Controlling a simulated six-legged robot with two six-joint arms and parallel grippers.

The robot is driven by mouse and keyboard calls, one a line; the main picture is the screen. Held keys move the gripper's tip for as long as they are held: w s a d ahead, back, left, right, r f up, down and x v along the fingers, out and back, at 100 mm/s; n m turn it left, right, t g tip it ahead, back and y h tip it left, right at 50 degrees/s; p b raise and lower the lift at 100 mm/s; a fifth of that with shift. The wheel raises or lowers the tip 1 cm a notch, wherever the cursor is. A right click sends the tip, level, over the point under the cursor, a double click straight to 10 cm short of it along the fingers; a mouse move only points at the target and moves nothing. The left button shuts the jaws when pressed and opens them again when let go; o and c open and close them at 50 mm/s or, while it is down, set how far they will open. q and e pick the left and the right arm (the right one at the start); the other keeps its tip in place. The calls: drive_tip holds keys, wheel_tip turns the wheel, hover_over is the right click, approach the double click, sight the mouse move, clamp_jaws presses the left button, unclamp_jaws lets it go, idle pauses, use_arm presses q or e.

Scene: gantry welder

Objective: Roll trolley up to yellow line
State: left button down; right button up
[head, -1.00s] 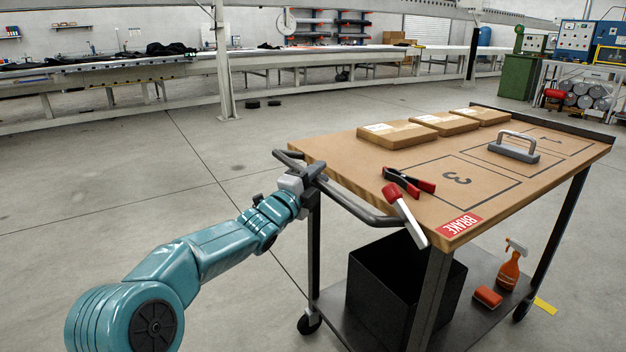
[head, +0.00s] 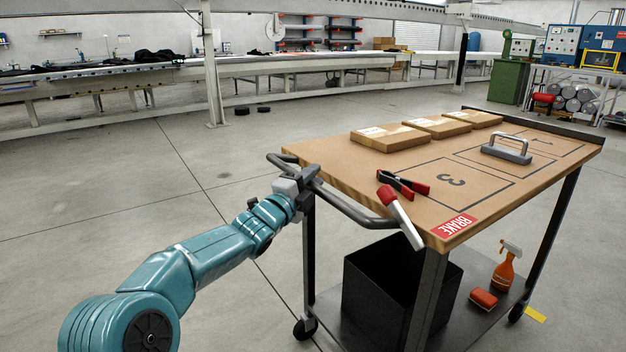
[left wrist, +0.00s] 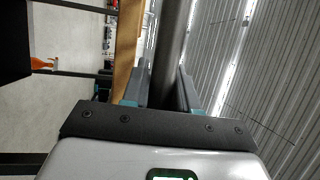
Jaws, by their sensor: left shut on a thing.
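The trolley has a wooden top (head: 350,165) on dark legs, with a curved dark handle bar (head: 352,207) at its near left end. My left gripper (head: 310,178) is shut on the handle bar near its far end. In the left wrist view the bar (left wrist: 174,45) runs between the two fingers of the gripper (left wrist: 160,88). A red-tipped brake lever (head: 400,217) stands beside a red BRAKE label (head: 453,226). A small yellow strip (head: 535,315) shows on the floor beyond the trolley's right side. My right gripper is out of view.
On the trolley top are flat boxes (head: 390,137), a clamp (head: 403,184) and a grey handled block (head: 507,150). The lower shelf holds a black bin (head: 385,290), a spray bottle (head: 506,266) and a red sponge (head: 483,299). A green cabinet (head: 510,80) stands at back right. Floor at left is clear.

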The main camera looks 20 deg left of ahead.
use_arm(q)
drive_tip(key=shift+a, duration=0.1)
drive_tip(key=c, duration=1)
unclamp_jaws()
drive_tip(key=shift+s+r, duration=0.1)
drive_tip(key=shift+s, duration=0.05)
drive_tip(key=shift+o, duration=0.2)
drive_tip(key=b+v, duration=0.1)
drive_tip(key=v, duration=1.5)
drive_tip(key=shift+s, duration=0.1)
